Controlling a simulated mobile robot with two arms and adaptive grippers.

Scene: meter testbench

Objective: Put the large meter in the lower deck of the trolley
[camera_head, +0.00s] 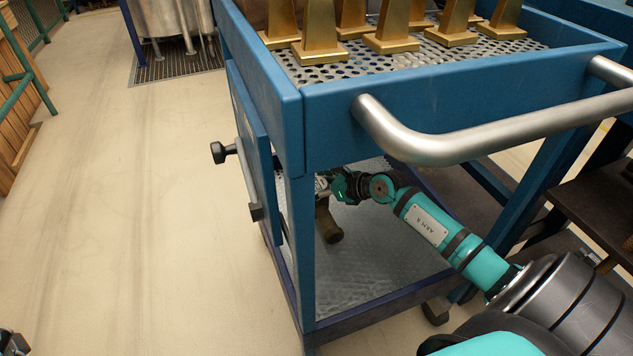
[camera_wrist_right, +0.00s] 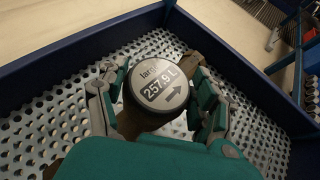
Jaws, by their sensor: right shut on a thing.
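The large meter has a round grey face (camera_wrist_right: 160,88) reading "large 257.9 L" with an arrow, and brown pipe ends. In the head view a brown pipe end (camera_head: 328,224) shows inside the trolley, over the lower deck (camera_head: 370,268). My right gripper (camera_head: 326,186) reaches in under the upper deck. In the right wrist view its fingers (camera_wrist_right: 158,100) are shut on the meter from both sides. The perforated deck floor (camera_wrist_right: 75,75) is below; I cannot tell whether the meter touches it. A dark piece at the head view's bottom left corner may be my left gripper (camera_head: 12,343).
The trolley's upper deck (camera_head: 430,110) holds several gold stands (camera_head: 320,32) and has a curved metal handle (camera_head: 440,140). A hinged blue side panel (camera_head: 250,150) with a black knob is at the left. Dark blue rims (camera_wrist_right: 100,45) bound the lower deck. Floor at left is clear.

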